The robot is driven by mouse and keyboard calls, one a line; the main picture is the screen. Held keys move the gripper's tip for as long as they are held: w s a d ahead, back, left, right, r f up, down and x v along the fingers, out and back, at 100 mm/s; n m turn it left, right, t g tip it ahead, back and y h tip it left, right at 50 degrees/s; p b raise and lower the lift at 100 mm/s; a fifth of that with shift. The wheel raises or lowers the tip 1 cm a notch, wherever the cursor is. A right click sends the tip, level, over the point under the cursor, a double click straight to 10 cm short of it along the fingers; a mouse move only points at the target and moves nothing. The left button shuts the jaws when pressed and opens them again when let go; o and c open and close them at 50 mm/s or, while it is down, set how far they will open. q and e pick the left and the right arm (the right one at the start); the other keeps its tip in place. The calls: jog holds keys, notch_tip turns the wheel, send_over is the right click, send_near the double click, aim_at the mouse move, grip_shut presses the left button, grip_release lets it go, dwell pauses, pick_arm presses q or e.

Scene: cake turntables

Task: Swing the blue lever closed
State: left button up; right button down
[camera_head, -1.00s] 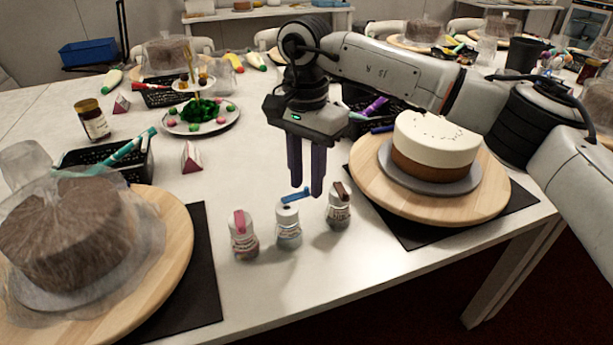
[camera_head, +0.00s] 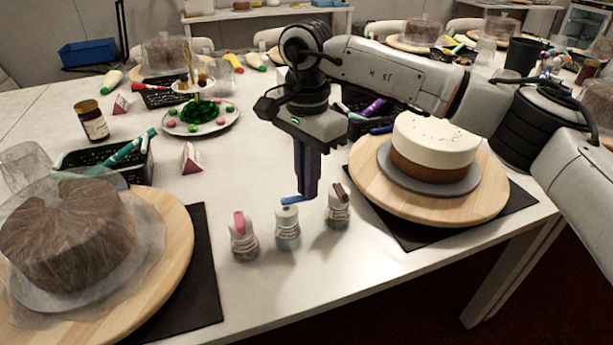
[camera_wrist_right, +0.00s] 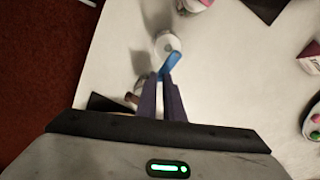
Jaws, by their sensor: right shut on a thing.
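The blue lever (camera_head: 290,200) sits on the cap of the middle bottle (camera_head: 287,230), which stands upright on the white table. The lever sticks out from the cap towards my right gripper (camera_head: 307,193), which points straight down. Its two dark fingers are close together, shut on the lever's outer end. In the right wrist view the blue lever (camera_wrist_right: 171,63) reaches from the white cap (camera_wrist_right: 167,43) to my fingertips (camera_wrist_right: 163,80). The part of the lever between the fingers is hidden. My left gripper is not in view.
A bottle with a pink lever (camera_head: 243,237) stands left of the middle bottle, and one with a brown lever (camera_head: 338,207) stands close on the right. A cake on a wooden turntable (camera_head: 480,205) is further right. A wrapped cake (camera_head: 65,235) stands at the left.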

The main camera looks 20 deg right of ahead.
jog(key=s+a+m, duration=0.4)
jog(key=m, duration=1.2)
jog(key=shift+s+a+m, duration=0.15)
jog(key=shift+m, duration=0.25)
dwell(0.3)
jog(key=c, duration=1.9)
grip_release()
jog(key=shift+o, duration=0.2)
